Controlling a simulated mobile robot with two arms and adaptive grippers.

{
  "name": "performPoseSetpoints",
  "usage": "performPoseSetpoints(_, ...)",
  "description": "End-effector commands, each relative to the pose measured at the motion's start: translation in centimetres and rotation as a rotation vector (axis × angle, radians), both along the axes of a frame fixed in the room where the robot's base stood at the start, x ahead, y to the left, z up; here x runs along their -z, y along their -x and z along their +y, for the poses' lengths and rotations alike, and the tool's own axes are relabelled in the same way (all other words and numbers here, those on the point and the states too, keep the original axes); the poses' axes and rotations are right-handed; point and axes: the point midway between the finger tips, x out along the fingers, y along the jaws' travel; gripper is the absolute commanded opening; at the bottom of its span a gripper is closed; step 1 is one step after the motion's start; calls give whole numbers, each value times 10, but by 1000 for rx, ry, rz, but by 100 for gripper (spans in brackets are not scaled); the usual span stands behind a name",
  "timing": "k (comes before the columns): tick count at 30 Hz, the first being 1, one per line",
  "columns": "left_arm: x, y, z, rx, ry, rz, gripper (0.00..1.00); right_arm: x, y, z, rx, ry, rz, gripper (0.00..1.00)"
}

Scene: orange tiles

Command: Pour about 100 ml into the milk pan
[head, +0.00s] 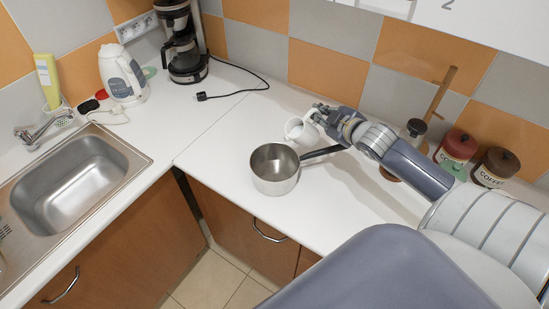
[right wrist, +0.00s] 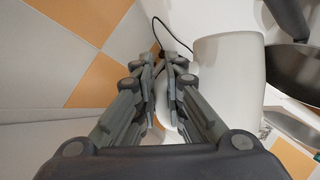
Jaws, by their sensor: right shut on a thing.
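The milk pan (head: 275,180) is a steel saucepan on the white counter, with its dark handle pointing right toward the back wall. It shows partly at the right edge of the right wrist view (right wrist: 295,72). My right gripper (head: 322,113) is shut on the handle of a white jug (head: 300,131), just behind and right of the pan. The jug's white body (right wrist: 230,85) fills the middle right of the right wrist view. It looks tilted toward the pan; its contents and any stream cannot be made out. My left gripper is not in view.
A coffee maker (head: 182,45) and a white kettle (head: 121,75) stand at the back left, near the sink (head: 75,185). A red canister (head: 456,148) and a brown canister (head: 495,166) stand along the wall at right. The counter left of the pan is clear.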

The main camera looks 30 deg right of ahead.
Motion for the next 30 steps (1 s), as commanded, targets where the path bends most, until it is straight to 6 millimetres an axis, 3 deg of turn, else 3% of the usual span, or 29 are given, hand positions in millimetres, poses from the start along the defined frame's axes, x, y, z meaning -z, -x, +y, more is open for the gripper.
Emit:
performPoseSetpoints(1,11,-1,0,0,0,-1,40,4,-1,3,0,25,-5,0)
performPoseSetpoints(6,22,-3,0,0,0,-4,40,0,0,8,1,100,-2,0)
performPoseSetpoints(30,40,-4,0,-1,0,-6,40,-18,-1,17,1,259,3,0)
